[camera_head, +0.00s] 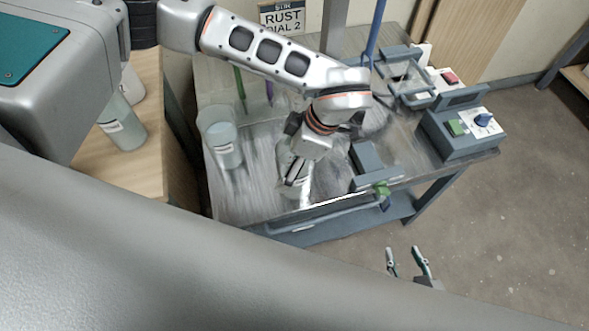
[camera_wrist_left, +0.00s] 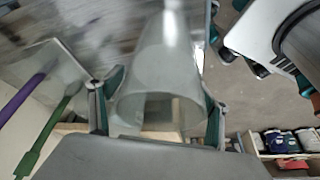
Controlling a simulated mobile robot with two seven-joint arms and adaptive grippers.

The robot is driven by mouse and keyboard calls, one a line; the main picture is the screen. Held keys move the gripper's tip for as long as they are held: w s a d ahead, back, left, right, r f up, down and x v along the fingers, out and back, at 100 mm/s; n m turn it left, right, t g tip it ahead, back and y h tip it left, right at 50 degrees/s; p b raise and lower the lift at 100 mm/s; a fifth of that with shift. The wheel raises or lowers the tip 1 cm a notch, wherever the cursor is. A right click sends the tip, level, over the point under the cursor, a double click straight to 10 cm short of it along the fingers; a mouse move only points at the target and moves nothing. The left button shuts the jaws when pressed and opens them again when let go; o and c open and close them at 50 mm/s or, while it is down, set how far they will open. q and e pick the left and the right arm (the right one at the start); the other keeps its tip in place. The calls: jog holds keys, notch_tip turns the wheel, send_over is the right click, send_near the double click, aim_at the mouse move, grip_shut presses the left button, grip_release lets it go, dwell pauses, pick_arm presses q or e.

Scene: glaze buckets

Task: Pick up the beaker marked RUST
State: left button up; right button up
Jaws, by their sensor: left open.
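A clear beaker (camera_head: 286,152) stands on the grey bench, partly hidden by my left arm; its pale label is too small to read. In the left wrist view the glass beaker (camera_wrist_left: 160,75) lies between the two fingers of my left gripper (camera_wrist_left: 158,112). The fingers are open; whether they touch the glass I cannot tell. In the head view the left gripper (camera_head: 297,172) is at this beaker, mostly hidden by its wrist. My right gripper (camera_head: 404,256) is open and empty, low in front of the bench. No beaker label legibly reads RUST.
Another labelled beaker (camera_head: 224,146) stands left on the bench. A labelled container (camera_head: 124,128) stands on the wooden table. Open floor lies right of the bench.

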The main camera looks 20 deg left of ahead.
pick_arm(q)
jog(key=c, duration=1.9)
jog(key=shift+r, duration=0.15)
jog(key=shift+c, duration=0.2)
notch_tip(320, 180, up, 20)
jog(key=shift+f+p, duration=0.2)
jog(key=shift+p, duration=0.15)
